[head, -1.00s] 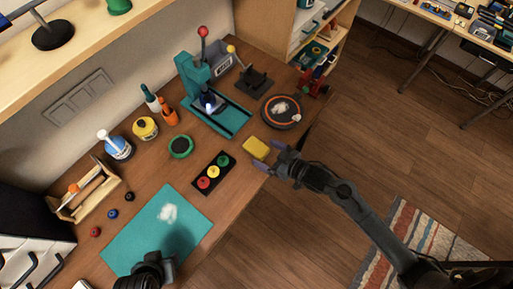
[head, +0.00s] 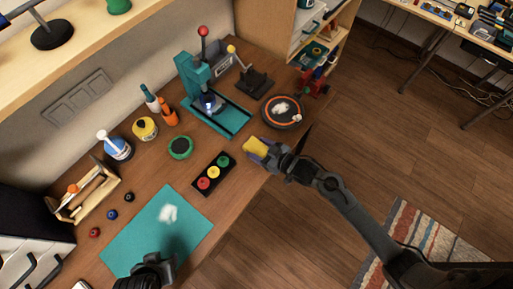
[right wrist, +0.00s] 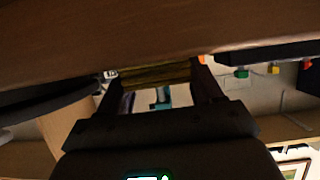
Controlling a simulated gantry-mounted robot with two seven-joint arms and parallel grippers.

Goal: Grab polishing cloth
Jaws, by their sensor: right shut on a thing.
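The yellow polishing cloth (head: 256,146), a small folded block, is at the front edge of the wooden table. My right gripper (head: 263,151) reaches it from the right and is shut on it, its fingers at the cloth's sides. In the right wrist view the cloth (right wrist: 155,76) shows as a yellow band between the two dark fingers. I cannot tell whether it is clear of the tabletop. My left gripper (head: 152,268) is over the lower end of the teal mat (head: 140,235), and its fingers are too unclear to judge.
A black tray with red, yellow and green discs (head: 213,173) lies left of the cloth. A round dark dish with an orange ring (head: 282,111) and a teal press (head: 212,95) stand behind. White fluff (head: 168,214) lies on the mat.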

